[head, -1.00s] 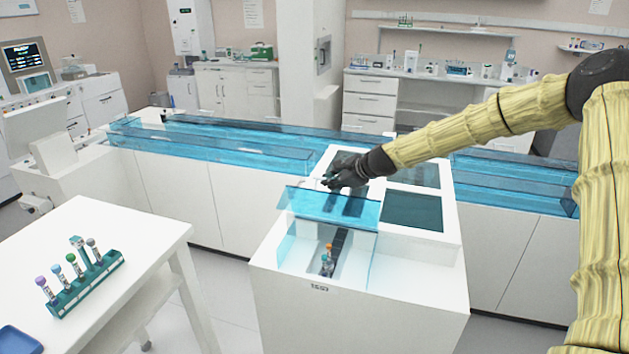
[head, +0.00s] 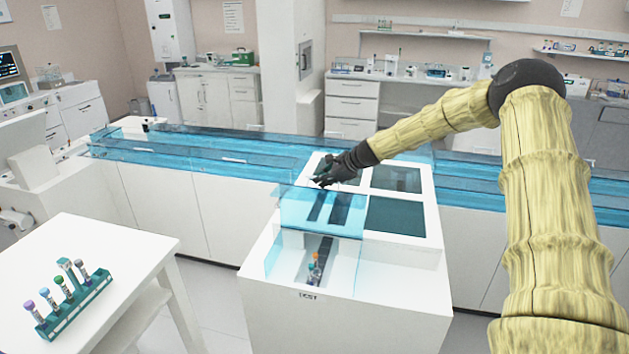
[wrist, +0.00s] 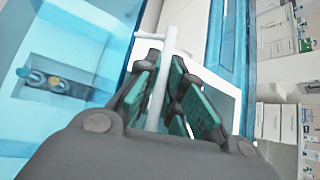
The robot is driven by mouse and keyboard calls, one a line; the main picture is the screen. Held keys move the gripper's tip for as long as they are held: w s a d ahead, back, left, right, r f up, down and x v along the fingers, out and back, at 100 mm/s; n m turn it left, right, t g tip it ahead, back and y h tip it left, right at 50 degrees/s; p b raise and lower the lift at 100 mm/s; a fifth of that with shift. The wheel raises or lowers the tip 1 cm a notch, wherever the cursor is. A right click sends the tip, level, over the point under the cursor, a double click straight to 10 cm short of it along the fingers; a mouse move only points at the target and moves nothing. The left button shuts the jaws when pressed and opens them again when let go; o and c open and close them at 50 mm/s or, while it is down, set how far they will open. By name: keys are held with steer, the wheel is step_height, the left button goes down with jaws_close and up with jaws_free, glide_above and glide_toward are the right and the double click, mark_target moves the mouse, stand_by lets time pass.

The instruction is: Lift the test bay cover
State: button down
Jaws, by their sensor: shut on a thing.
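The test bay cover (head: 295,209) is a clear blue panel on top of the white TEST cabinet (head: 330,320). It slopes up and back behind the front bay, whose clear side walls show. Tubes, one with an orange cap (head: 316,257), stand in the bay in front of the panel. My gripper (head: 322,182) is at the panel's upper rear edge, shut on a pale bar-like handle. In the wrist view the handle (wrist: 157,85) runs between the dark green finger pads (wrist: 165,95). Its joint with the panel is hard to make out.
Dark panels (head: 395,215) are set in the cabinet top beside and behind the cover. A blue-walled track (head: 200,150) runs behind. A white table (head: 110,265) at the left holds a green rack (head: 75,305) with several tubes. Floor shows between table and cabinet.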

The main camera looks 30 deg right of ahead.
stand_by(0.3)
steer(key=c, duration=1.8)
jaws_free()
steer(key=shift+d, duration=0.1)
steer(key=shift+r, duration=0.1)
steer(key=shift+v, duration=5.9)
steer(key=shift+d, duration=0.15)
steer(key=shift+s, duration=0.1)
